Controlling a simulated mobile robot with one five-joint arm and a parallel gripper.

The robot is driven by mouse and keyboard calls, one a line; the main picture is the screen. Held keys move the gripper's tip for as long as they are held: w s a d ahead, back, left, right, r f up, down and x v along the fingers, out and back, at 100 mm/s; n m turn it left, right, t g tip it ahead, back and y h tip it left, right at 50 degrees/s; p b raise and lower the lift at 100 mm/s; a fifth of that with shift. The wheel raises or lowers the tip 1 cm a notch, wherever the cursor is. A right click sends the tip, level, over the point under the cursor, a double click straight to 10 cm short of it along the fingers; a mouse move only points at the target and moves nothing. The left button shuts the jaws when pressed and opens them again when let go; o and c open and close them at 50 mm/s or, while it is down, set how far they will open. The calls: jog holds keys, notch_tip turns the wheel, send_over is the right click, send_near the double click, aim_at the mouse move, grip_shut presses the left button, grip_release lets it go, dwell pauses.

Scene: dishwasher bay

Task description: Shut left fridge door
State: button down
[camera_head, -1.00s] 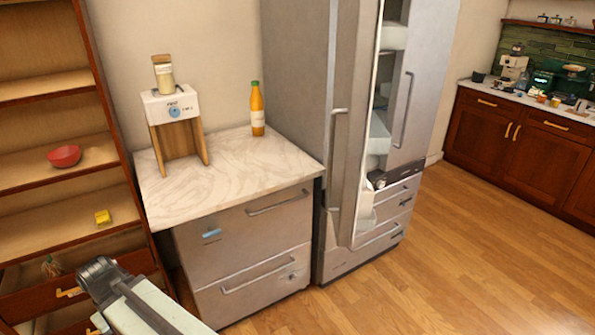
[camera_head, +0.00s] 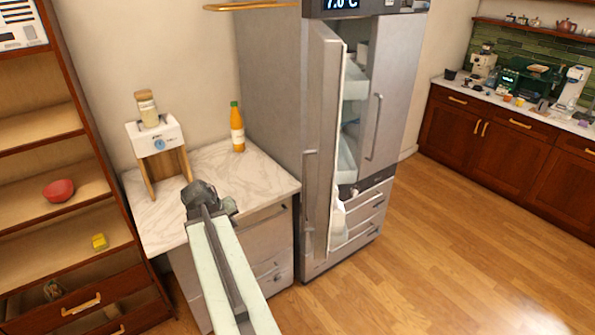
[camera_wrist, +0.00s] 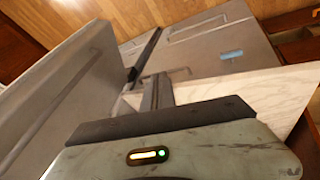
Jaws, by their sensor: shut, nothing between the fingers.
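The left fridge door (camera_head: 326,130) is grey and stands ajar, swung out from the tall fridge in the head view. Its vertical handle (camera_head: 309,190) faces left. White shelves show through the gap behind it. In the wrist view a large grey panel with a long bar, which looks like this door (camera_wrist: 60,100), fills the left side. My gripper (camera_wrist: 156,92) is shut and empty, to the right of that panel. Contact with it cannot be told. In the head view my arm reaches up over the front of the counter; the fingers cannot be made out there.
A marble-topped counter (camera_head: 205,185) with grey drawers stands left of the fridge, carrying an orange bottle (camera_head: 237,130) and a white dispenser (camera_head: 155,137). The right fridge door (camera_head: 384,100) appears closed. Wooden shelves (camera_head: 70,145) stand at far left. Open wooden floor (camera_head: 420,250) lies to the right.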

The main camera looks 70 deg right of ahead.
jog(key=s+d+r+m+g+h+p, duration=0.1)
jog(key=s+d+r+m+p, duration=0.15)
jog(key=s+d+r, duration=0.7)
jog(key=s+d+f+b, duration=0.6)
jog(key=d+f+b, duration=0.1)
jog(key=d+f, duration=0.2)
jog(key=shift+d+f+b, duration=0.25)
jog(key=shift+f+b, duration=0.05)
jog(key=shift+f, duration=0.15)
jog(key=shift+d, duration=0.1)
